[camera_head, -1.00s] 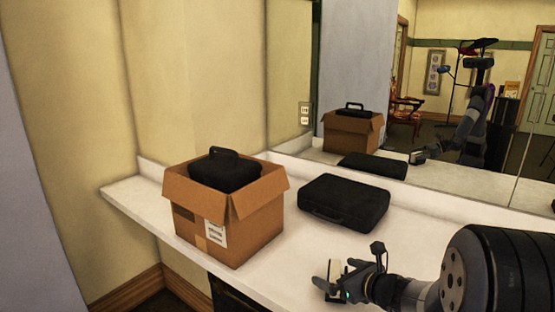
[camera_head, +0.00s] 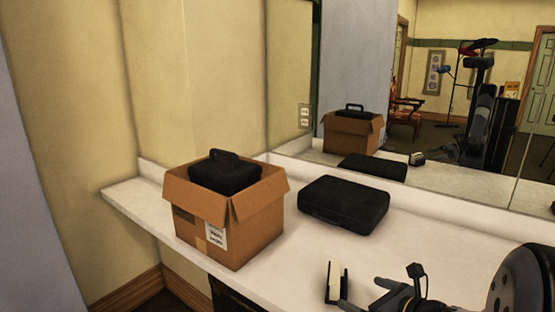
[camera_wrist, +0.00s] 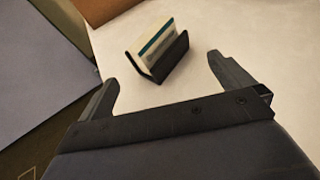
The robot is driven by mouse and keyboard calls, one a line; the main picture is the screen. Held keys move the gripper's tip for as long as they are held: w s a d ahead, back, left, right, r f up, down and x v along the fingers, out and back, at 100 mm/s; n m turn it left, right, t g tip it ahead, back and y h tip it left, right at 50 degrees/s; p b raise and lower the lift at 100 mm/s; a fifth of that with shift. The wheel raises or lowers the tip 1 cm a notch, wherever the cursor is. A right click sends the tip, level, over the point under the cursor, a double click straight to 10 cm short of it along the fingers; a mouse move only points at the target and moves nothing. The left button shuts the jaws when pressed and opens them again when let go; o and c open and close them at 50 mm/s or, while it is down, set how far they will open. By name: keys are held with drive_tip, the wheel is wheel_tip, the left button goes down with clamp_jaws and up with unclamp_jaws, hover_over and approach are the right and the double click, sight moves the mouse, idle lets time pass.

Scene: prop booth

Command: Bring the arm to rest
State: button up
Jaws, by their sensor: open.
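My gripper (camera_head: 364,294) is at the lower right of the head view, just right of a small card holder and apart from it. In the wrist view my gripper (camera_wrist: 162,69) has its two fingers spread wide with nothing held. The card holder (camera_head: 336,283) is black with pale cards and stands on the white counter (camera_head: 270,291) near its front edge. In the wrist view the card holder (camera_wrist: 157,52) lies beyond the fingers, with cards edged in blue.
An open cardboard box (camera_head: 240,235) with a black case (camera_head: 225,174) in it stands on the counter at left. Another black case (camera_head: 343,205) lies flat to its right. A mirror (camera_head: 450,125) runs behind the counter. Bare counter lies right of the flat case.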

sight(337, 275)
drive_tip(key=b+x, duration=0.1)
drive_tip(key=x, duration=0.9)
drive_tip(key=shift+s+f+b, duration=0.1)
drive_tip(key=shift+f+b, duration=0.05)
drive_tip(key=shift+b, duration=0.2)
wheel_tip(337, 275, up, 11)
drive_tip(key=p, duration=0.4)
drive_tip(key=shift+a+f+m+h, duration=0.15)
drive_tip(key=shift+f, duration=0.4)
drive_tip(key=shift+a+f+m+h, duration=0.15)
drive_tip(key=shift+f, duration=0.45)
drive_tip(key=shift+s+f+m+t+h+p, duration=0.1)
drive_tip(key=shift+f+m+t+h+p, duration=0.2)
drive_tip(key=shift+f, duration=0.6)
drive_tip(key=shift+s+f+m+t+h+p, duration=0.1)
drive_tip(key=shift+f+m+t+h+p, duration=0.2)
drive_tip(key=shift+f, duration=0.6)
drive_tip(key=shift+s+d+f+m+h+p, duration=0.15)
drive_tip(key=shift+f+m+h, duration=0.1)
drive_tip(key=shift+f, duration=0.25)
drive_tip(key=shift+s+d+f+m+h+p, duration=0.1)
drive_tip(key=shift+s+f+m+h, duration=0.1)
drive_tip(key=shift+f, duration=0.3)
drive_tip(key=shift+s+d+f+m+h+p, duration=0.15)
drive_tip(key=shift+f+h, duration=0.1)
drive_tip(key=shift+f, duration=0.25)
